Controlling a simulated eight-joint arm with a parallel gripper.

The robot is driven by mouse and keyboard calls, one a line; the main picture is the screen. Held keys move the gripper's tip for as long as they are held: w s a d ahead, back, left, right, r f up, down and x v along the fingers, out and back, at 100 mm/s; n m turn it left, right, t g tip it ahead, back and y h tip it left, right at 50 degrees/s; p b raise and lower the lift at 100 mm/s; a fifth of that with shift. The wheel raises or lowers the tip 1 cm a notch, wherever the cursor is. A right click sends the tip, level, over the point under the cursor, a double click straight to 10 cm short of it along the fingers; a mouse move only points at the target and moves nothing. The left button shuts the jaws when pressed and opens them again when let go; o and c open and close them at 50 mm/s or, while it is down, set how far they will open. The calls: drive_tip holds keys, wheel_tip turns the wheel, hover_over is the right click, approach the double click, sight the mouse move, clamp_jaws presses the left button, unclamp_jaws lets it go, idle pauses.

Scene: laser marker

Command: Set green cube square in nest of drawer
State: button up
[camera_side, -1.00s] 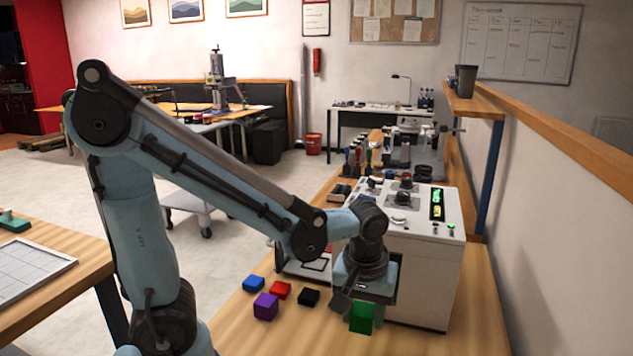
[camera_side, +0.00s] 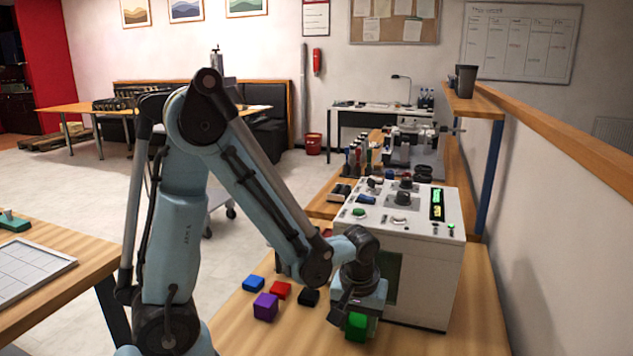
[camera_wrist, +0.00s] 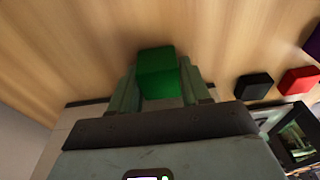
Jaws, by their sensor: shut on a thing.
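My gripper (camera_wrist: 160,88) is shut on the green cube (camera_wrist: 158,72), with one finger on each side of it in the wrist view. In the side view the green cube (camera_side: 356,327) shows below my gripper, near the front of the bench. I cannot tell how far it is above the wood. The drawer is mostly hidden behind my arm in the side view. A dark-framed part with a recess, seemingly the drawer (camera_wrist: 291,122), shows at the lower right of the wrist view.
The white laser marker (camera_side: 430,275) stands right behind my gripper. A purple cube (camera_side: 265,307), a blue block (camera_side: 253,284), a red block (camera_side: 280,290) and a black block (camera_side: 308,297) lie on the bench to the left. The bench right of the marker is clear.

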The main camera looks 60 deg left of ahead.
sight(356, 326)
drive_tip(key=shift+f, duration=0.15)
drive_tip(key=o, duration=1.2)
drive_tip(key=shift+c, duration=0.2)
drive_tip(key=s+d+r+m+t, duration=0.1)
drive_tip(key=r+m+t, duration=0.1)
drive_tip(key=r, duration=0.4)
drive_tip(key=s+d+r+m+t+h, duration=0.1)
drive_tip(key=d+r+m+t, duration=0.1)
drive_tip(key=r+m, duration=0.2)
wheel_tip(356, 326, up, 3)
drive_tip(key=shift+s+r+m, duration=0.1)
drive_tip(key=shift+s+m, duration=0.2)
drive_tip(key=shift+s, duration=0.05)
drive_tip(key=shift+s+d+r+m+t, duration=0.1)
drive_tip(key=shift+d+m+t, duration=0.1)
drive_tip(key=shift+m+t, duration=0.65)
drive_tip(key=shift+m, duration=0.35)
drive_tip(key=c, duration=0.3)
